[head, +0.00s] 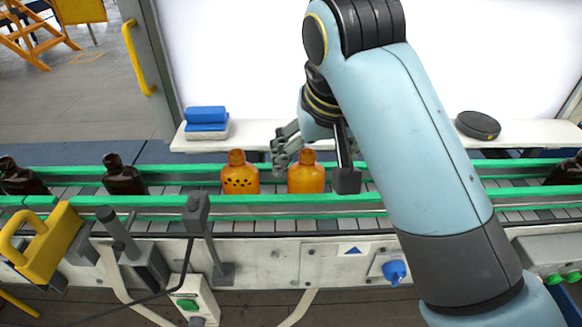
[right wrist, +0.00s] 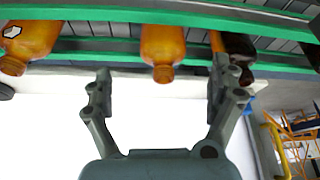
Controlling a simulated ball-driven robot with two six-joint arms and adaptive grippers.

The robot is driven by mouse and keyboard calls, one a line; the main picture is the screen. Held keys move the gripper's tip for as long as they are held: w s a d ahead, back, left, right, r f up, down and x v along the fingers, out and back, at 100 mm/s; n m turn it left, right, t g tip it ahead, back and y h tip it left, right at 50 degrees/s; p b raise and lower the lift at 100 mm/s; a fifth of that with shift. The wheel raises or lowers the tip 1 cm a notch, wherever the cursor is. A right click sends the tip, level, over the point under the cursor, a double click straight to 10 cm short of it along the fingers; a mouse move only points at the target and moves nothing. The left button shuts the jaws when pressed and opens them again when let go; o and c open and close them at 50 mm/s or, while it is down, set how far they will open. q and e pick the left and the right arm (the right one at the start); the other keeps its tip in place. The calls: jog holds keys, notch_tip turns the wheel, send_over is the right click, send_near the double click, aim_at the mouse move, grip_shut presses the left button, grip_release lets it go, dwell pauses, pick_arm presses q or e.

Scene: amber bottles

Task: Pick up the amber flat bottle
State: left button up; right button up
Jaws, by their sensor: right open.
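A plain amber bottle (head: 306,178) stands upright on the conveyor in the head view. An amber bottle with black dots (head: 240,179) stands to its left. I cannot tell from shape which is the flat one. In the right wrist view, an amber bottle (right wrist: 163,45) appears upside down beyond and between the open fingertips (right wrist: 160,82), apart from both. Another amber bottle with a white mark (right wrist: 32,42) is at the left there. My left gripper is not in view.
The conveyor (head: 400,224) has green rails on both sides. Dark brown bottles stand at left (head: 122,178), far left (head: 20,178) and far right (head: 566,171). A white ledge behind holds a blue-and-white block (head: 206,122) and a black disc (head: 478,125). A sensor post (head: 197,215) stands in front.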

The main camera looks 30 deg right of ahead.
aim_at(312, 173)
jog(key=x, duration=0.4)
jog(key=shift+s+d+f, duration=0.1)
jog(key=shift+f, duration=0.45)
jog(key=x, duration=0.2)
jog(key=p+x, duration=0.1)
jog(key=x, duration=0.2)
jog(key=shift+w+p, duration=0.3)
jog(key=shift+w, duration=0.1)
jog(key=shift+a, duration=0.25)
jog(key=c, duration=0.9)
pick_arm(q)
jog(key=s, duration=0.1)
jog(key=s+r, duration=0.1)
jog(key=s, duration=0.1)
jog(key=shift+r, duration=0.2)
pick_arm(e)
jog(key=c, duration=0.4)
